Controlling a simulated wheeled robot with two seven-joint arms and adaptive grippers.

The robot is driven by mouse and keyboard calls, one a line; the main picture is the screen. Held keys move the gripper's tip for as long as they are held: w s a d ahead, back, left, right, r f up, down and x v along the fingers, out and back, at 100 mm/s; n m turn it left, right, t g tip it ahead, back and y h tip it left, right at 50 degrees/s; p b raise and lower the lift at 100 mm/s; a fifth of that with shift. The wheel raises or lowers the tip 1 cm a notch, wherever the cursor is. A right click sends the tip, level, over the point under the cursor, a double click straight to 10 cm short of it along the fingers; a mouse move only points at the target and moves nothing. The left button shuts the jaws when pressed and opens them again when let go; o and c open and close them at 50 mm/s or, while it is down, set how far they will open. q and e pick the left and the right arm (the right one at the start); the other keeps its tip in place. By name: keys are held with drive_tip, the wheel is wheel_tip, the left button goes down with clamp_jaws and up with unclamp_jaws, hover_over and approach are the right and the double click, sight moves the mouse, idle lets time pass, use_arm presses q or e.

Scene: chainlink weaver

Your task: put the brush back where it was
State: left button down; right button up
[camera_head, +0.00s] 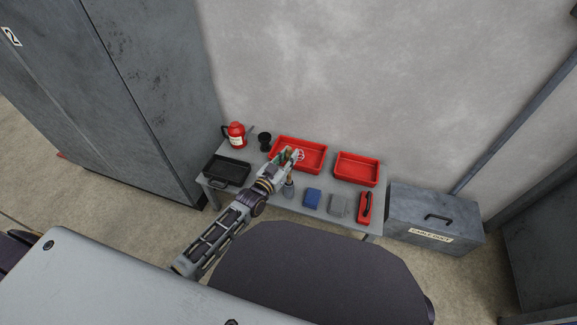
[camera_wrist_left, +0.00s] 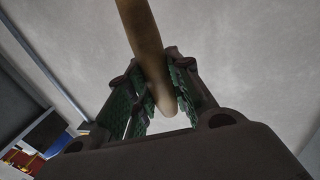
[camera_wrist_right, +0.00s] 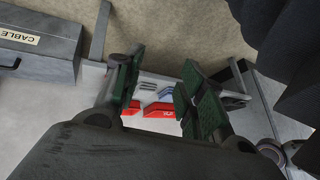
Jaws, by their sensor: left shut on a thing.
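My left gripper (camera_head: 287,155) is over the front edge of the left red tray in the head view. In the left wrist view, its green-padded fingers (camera_wrist_left: 153,105) are shut on a tan tapered handle (camera_wrist_left: 143,45), taken as the brush's. The handle runs out of the top of that view, and the brush head does not show there. In the head view the fingers largely hide the held part. My right gripper (camera_wrist_right: 160,90) is open and empty in the right wrist view, and out of the head view.
A grey table holds a red jug (camera_head: 235,137), black cup (camera_head: 264,141), black tray (camera_head: 226,171), red trays (camera_head: 314,169) (camera_head: 357,181), a small grey item with a brown top (camera_head: 288,190), and blue (camera_head: 312,198), grey and red items. A grey box (camera_head: 435,207) stands right.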

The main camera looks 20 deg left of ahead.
idle(0.3)
use_arm(q)
drive_tip(key=shift+f+b, duration=0.95)
drive_tip(key=shift+f, duration=0.9)
use_arm(e)
drive_tip(key=shift+w+a+f+t, duration=0.1)
drive_tip(key=shift+a+f+t, duration=0.05)
drive_tip(key=shift+f, duration=0.6)
drive_tip(key=shift+a+f+t, duration=0.1)
drive_tip(key=shift+f+t, duration=0.05)
drive_tip(key=shift+f, duration=0.55)
use_arm(q)
drive_tip(key=shift+f, duration=0.15)
use_arm(e)
drive_tip(key=shift+f, duration=0.1)
use_arm(q)
drive_tip(key=c, duration=1.3)
unclamp_jaws()
drive_tip(key=shift+s, duration=0.1)
